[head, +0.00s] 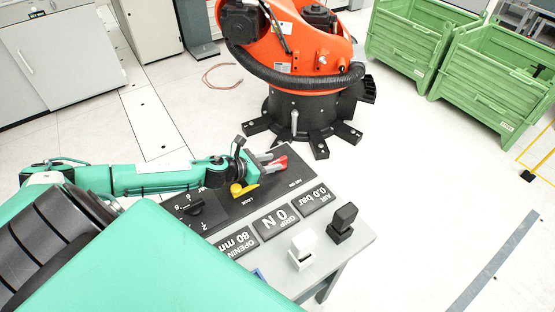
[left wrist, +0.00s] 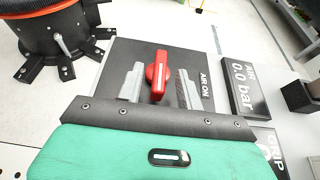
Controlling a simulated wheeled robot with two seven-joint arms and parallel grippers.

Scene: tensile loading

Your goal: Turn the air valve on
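The air valve's red handle (left wrist: 158,75) sits on a dark panel (left wrist: 115,58) beside the words "AIR ON". My left gripper (left wrist: 160,85) is open, with one grey finger on each side of the handle and a gap visible on both sides. In the head view my left gripper (head: 268,161) reaches over the panel from the left. The air display (left wrist: 244,85) reads 0.0 bar; it also shows in the head view (head: 314,199). My right gripper is not in view.
A yellow lever (head: 243,190) marked "LOCK" and a black knob (head: 195,203) are on the same panel. Black (head: 342,222) and white (head: 302,249) blocks stand on the grey table (head: 357,243). An orange robot (head: 300,65) stands behind. Green crates (head: 405,45) are at the back right.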

